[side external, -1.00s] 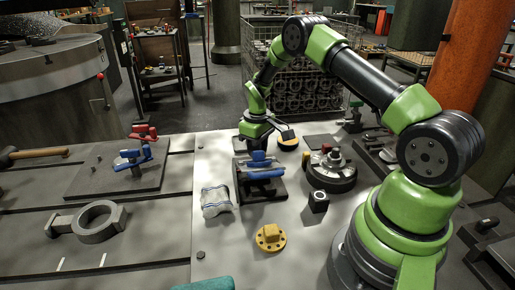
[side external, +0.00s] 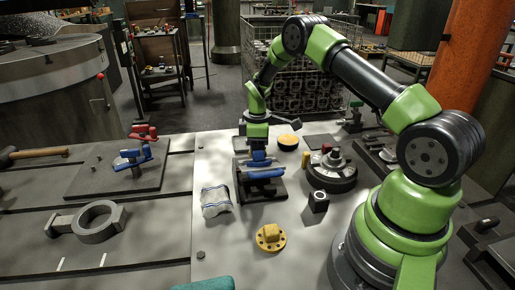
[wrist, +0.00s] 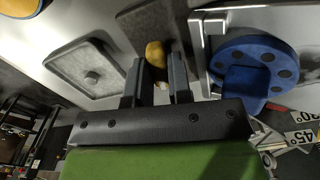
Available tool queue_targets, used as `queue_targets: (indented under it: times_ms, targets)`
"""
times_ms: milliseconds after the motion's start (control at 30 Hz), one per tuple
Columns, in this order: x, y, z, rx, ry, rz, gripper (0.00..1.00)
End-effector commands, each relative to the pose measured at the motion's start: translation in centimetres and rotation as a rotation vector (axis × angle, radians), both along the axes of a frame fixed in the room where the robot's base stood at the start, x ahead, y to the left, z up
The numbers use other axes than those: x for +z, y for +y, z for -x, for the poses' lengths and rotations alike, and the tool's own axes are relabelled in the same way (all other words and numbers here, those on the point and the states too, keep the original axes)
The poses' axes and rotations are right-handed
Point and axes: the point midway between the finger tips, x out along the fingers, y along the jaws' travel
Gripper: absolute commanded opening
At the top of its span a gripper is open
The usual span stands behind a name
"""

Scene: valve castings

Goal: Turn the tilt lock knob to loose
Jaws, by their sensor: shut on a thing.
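A mustard-yellow knob (wrist: 156,52) sits between my gripper's two dark fingers (wrist: 156,78) in the wrist view. My gripper is shut on it. Beside it in the wrist view is a blue casting with a round, spotted flange (wrist: 255,60) against a grey metal fixture (wrist: 205,45). Angle labels (wrist: 302,138) show at the lower right; one reads 45°. In the side view my gripper (side external: 257,147) is down at the back of the fixture, behind the blue casting (side external: 262,174). The knob is hidden there, and I cannot read its setting.
A yellow disc (side external: 288,142) lies behind and right of the fixture. A dark round base (side external: 332,174) and a small black block (side external: 318,202) stand to the right. A pale casting (side external: 216,201) is at left, a yellow flanged part (side external: 270,237) in front. Bare bench lies between them.

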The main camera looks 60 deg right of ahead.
Motion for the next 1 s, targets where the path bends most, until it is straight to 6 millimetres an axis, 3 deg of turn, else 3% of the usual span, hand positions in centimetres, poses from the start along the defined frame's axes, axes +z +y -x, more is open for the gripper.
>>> queue_targets:
  times_ms: [400,433,500,533,800,1000]
  targets:
    - [-0.1,0.0,0.2,0.003,0.009,-0.002,0.0]
    - [-0.1,0.0,0.2,0.003,0.009,-0.002,0.26]
    - [-0.1,0.0,0.2,0.003,0.008,-0.002,0.42]
    - [-0.1,0.0,0.2,0.003,0.007,-0.001,0.45]
    - [0.4,0.0,0.1,0.003,0.003,-0.001,0.45]
    - [3.7,-0.1,0.0,0.004,-0.001,0.0,0.45]
